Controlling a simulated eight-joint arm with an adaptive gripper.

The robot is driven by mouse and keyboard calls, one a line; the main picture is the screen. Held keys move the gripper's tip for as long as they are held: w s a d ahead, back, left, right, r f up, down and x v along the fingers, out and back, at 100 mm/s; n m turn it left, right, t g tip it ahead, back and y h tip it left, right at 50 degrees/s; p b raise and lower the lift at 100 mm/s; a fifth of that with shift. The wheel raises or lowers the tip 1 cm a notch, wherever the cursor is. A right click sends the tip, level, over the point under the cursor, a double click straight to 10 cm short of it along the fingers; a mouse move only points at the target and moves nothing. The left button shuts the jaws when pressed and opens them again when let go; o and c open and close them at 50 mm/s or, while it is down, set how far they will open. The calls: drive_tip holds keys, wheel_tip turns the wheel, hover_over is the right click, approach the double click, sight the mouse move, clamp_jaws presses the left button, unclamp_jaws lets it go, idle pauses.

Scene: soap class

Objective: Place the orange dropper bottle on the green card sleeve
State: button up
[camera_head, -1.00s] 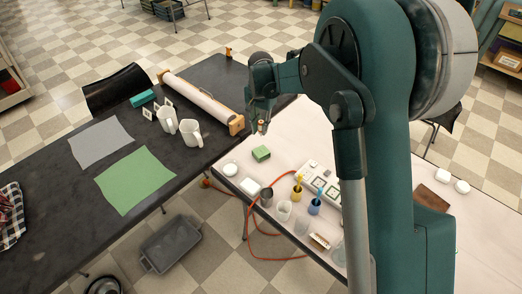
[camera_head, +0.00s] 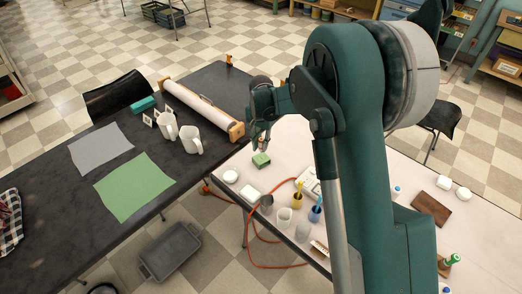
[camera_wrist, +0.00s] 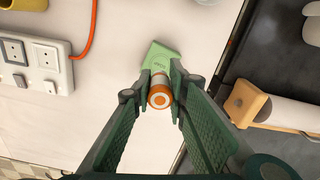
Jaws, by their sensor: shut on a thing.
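The orange dropper bottle (camera_wrist: 160,92) is between my fingertips in the wrist view, with its orange and white round end facing the camera. My gripper (camera_wrist: 158,98) is shut on it. In the head view my gripper (camera_head: 262,138) points down over the pale table, with a small orange part of the bottle (camera_head: 262,142) showing. The green card sleeve (camera_head: 261,160) is a small green block on the pale table, just below the bottle. In the wrist view the sleeve (camera_wrist: 160,56) lies behind the bottle and is partly hidden by it. I cannot tell whether they touch.
A power strip (camera_wrist: 34,65) with a red cord lies to the left in the wrist view. A wooden-ended roller (camera_head: 203,107) and two white mugs (camera_head: 190,138) are on the dark table.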

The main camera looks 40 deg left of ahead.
sight(261, 149)
drive_tip(key=shift+f, duration=1.75)
drive_tip(key=shift+f, duration=0.2)
drive_tip(key=o, duration=0.8)
drive_tip(key=shift+c, duration=0.2)
drive_tip(key=shift+r, duration=0.15)
wheel_tip(261, 149, up, 12)
drive_tip(key=shift+r+p, duration=0.1)
drive_tip(key=shift+p, duration=0.2)
drive_tip(key=shift+d, duration=0.1)
